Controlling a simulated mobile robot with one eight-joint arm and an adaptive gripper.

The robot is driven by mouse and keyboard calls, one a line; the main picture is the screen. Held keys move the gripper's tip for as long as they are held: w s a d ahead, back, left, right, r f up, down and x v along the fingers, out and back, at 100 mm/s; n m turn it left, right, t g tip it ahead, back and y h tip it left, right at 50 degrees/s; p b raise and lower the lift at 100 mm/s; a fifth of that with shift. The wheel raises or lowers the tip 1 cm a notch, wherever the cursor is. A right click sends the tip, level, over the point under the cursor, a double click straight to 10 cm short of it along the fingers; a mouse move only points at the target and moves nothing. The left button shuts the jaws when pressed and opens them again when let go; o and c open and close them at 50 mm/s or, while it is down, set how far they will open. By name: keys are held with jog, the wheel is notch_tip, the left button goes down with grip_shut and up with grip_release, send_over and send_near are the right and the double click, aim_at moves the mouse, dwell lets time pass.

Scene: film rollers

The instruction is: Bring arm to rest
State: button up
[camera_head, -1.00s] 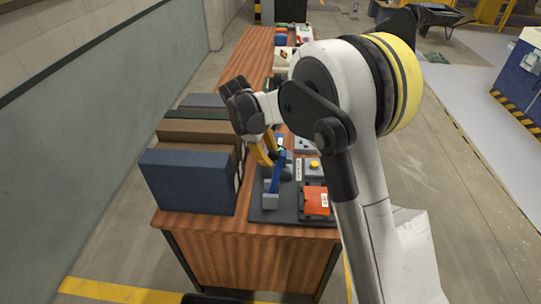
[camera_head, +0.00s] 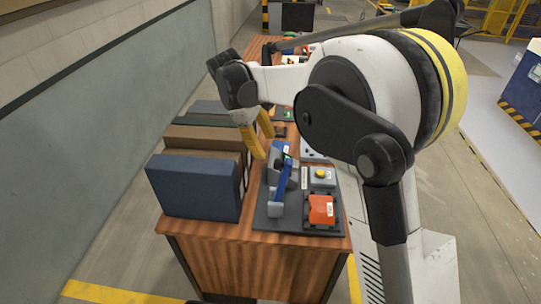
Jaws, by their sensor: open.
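My gripper (camera_head: 262,146) has yellow fingers and hangs from my white and black arm, above the table between the upright folders and the dark board. Its fingers are apart and nothing shows between them. My arm is folded, with its large white and yellow-banded joint at the right of the view, and it hides part of the table behind it.
A blue box file (camera_head: 195,187) stands at the near left of the wooden table (camera_head: 245,268), with brown and dark files behind it. A dark board (camera_head: 262,222) bears a blue lever (camera_head: 283,185), a yellow button (camera_head: 320,174) and an orange block (camera_head: 321,210).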

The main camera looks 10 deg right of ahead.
jog(key=shift+v, duration=1.05)
